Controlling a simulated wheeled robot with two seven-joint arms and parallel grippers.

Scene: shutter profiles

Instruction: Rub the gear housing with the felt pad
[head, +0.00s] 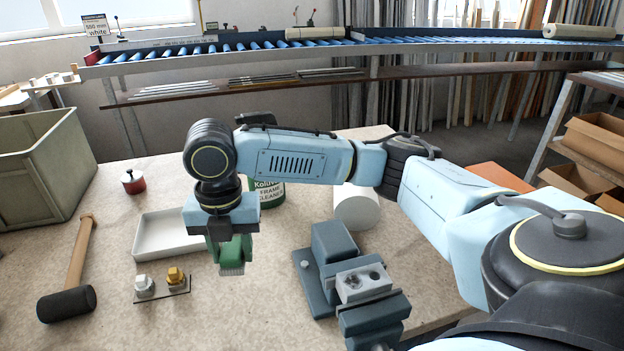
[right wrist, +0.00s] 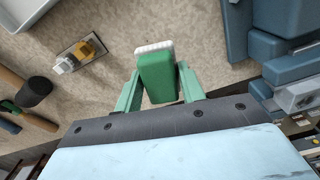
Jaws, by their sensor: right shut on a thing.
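My right gripper (head: 232,246) is shut on the felt pad (head: 232,268), a green block with a whitish felt face. The pad points down and is held above the table, left of the vise. In the right wrist view the felt pad (right wrist: 157,76) sits between the two green fingers of my gripper (right wrist: 160,84). The gear housing (head: 363,284), a light grey metal block with a dark hole, is clamped in the blue-grey vise (head: 334,243). The gear housing (right wrist: 301,94) shows partly at the right edge of the wrist view. The pad and the housing are apart. My left gripper is out of view.
A white tray (head: 150,243), a small plate with silver and brass fittings (head: 176,277), and a mallet (head: 68,302) lie to the left. A red-based pot (head: 133,184), a green cleaner can (head: 268,191) and a white roll (head: 356,207) stand behind. Clear table lies between pad and vise.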

